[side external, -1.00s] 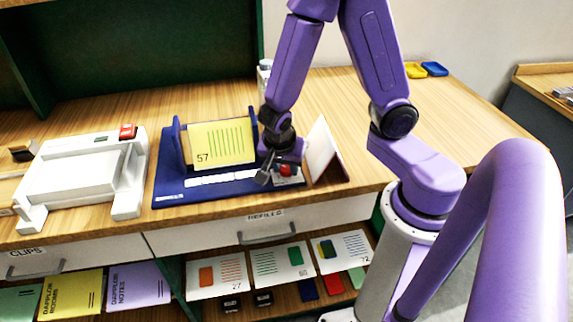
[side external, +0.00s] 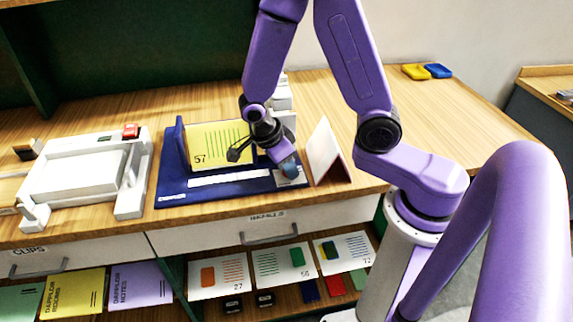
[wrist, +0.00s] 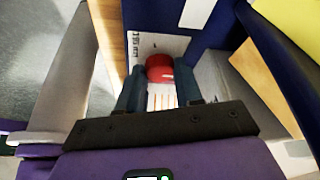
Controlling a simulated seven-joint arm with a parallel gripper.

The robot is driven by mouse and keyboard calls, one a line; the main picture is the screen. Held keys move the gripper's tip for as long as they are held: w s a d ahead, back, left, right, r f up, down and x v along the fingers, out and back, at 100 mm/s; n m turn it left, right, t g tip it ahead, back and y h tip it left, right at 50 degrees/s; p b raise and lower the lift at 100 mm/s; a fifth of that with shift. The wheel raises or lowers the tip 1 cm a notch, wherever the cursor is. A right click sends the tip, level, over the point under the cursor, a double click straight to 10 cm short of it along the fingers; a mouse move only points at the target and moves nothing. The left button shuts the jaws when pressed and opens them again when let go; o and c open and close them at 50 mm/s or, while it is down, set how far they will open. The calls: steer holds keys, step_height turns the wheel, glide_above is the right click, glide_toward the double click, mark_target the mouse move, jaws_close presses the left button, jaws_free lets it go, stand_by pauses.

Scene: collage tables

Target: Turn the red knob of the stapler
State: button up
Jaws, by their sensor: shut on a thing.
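The blue device (side external: 172,187) with a white strip along its front stands at the middle of the table's front edge and holds an upright yellow card marked 57 (side external: 215,146). Its red knob (wrist: 159,67) sits on a white plate at the right front corner. In the wrist view the knob is between my two fingertips. My gripper (side external: 289,168) points down at that corner, shut on the knob, also seen in the wrist view (wrist: 160,78). In the side view my fingers hide the knob.
A white machine (side external: 75,175) with a red button (side external: 130,131) stands at the left. A folded white card (side external: 322,150) stands close to the right of my gripper. A white object (side external: 284,92) is behind my wrist. The table at the right rear is mostly clear.

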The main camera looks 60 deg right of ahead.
steer(key=shift+d+m, duration=0.1)
steer(key=shift+m, duration=0.2)
stand_by(0.4)
steer(key=o, duration=1)
steer(key=shift+v, duration=8.7)
steer(key=shift+w, duration=0.1)
